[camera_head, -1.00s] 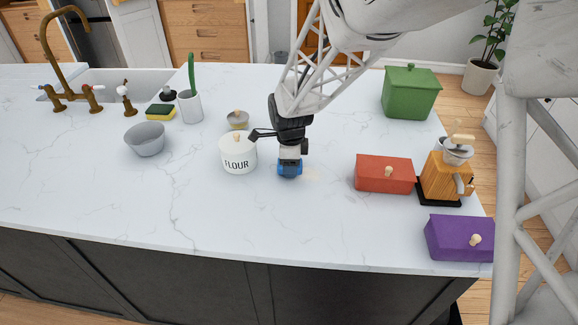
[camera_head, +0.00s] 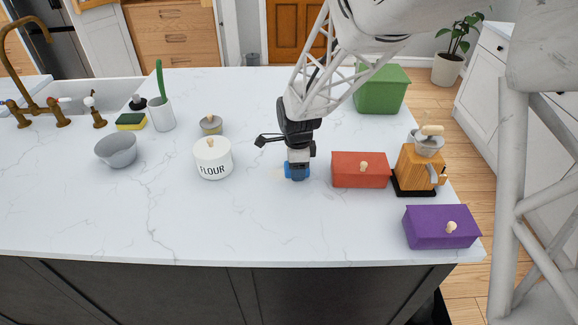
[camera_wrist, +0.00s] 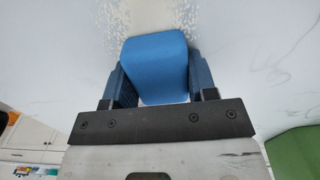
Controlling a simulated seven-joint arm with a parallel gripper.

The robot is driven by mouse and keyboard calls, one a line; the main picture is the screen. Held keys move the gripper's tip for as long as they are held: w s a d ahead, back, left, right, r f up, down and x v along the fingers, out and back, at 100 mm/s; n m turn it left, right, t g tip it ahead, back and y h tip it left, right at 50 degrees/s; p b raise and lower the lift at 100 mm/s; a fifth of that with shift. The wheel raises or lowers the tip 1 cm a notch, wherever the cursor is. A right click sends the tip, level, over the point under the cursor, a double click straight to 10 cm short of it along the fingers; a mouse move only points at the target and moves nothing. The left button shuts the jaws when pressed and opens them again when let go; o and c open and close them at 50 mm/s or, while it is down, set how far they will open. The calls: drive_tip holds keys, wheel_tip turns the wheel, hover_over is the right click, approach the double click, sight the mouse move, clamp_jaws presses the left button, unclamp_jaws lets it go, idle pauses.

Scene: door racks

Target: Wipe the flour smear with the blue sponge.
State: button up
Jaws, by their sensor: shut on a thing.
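My gripper (camera_head: 298,162) is shut on the blue sponge (camera_head: 297,172), low at the white marble counter. In the wrist view the sponge (camera_wrist: 155,66) sits between the two fingers of my gripper (camera_wrist: 158,78). In the head view the smear is mostly hidden by the sponge and gripper, with a faint trace (camera_head: 279,172) at the sponge's left. I cannot tell whether the sponge presses on the counter.
The white flour canister (camera_head: 212,160) stands to the left and the red box (camera_head: 360,170) close to the right. A wooden grinder (camera_head: 419,170), purple box (camera_head: 442,228), green box (camera_head: 382,92) and grey bowl (camera_head: 116,151) stand farther off. The counter in front is clear.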

sight(263, 173)
drive_tip(key=shift+d, duration=0.9)
drive_tip(key=shift+a+f, duration=0.1)
drive_tip(key=shift+a, duration=0.3)
drive_tip(key=shift+a+r, duration=0.25)
drive_tip(key=shift+a, duration=0.6)
drive_tip(key=shift+a+f, duration=0.15)
drive_tip(key=shift+a, duration=0.15)
drive_tip(key=shift+a+r, duration=0.25)
drive_tip(key=shift+a, duration=0.2)
drive_tip(key=shift+a+f, duration=0.1)
drive_tip(key=shift+a, duration=1.05)
drive_tip(key=shift+a+f, duration=0.1)
drive_tip(key=shift+a, duration=2.5)
wheel_tip(263, 173, up, 8)
